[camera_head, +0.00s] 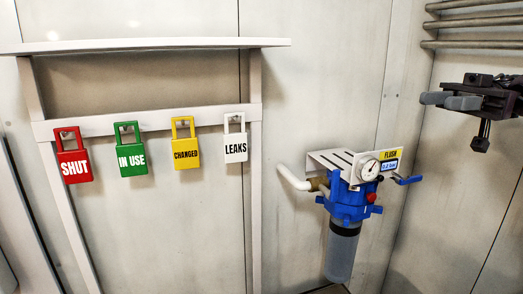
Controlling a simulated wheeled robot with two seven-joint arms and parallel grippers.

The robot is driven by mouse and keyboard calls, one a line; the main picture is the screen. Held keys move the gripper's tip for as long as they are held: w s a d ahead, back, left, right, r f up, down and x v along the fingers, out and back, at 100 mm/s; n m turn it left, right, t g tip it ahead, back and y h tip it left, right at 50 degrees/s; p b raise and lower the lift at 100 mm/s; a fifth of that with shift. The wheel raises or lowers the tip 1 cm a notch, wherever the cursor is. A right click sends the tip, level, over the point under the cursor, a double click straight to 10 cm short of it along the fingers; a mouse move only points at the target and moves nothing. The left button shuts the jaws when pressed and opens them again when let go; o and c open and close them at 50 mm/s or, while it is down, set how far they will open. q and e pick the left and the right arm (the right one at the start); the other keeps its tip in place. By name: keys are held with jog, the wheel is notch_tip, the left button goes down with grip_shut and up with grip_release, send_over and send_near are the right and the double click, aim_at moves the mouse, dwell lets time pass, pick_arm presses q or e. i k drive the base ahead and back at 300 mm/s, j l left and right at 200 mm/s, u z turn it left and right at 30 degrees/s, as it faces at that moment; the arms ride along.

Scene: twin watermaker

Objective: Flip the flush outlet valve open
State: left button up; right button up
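The flush outlet valve shows as a blue lever handle (407,180) at the right side of the blue filter head (352,200), just right of the yellow FLUSH label (390,155). The lever lies roughly level and points right. My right gripper (448,100) is at the upper right, above and to the right of the lever and clear of it. Its two grey fingers point left, look apart, and hold nothing. My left gripper is out of view.
A round gauge (369,170) and a red knob (372,197) sit close left of the lever. Several padlocks, such as the white LEAKS one (235,148), hang on a white rack at left. Metal pipes (475,22) run along the wall at upper right.

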aim_at(332, 195)
jog(key=k+j, duration=0.75)
jog(key=k, duration=0.15)
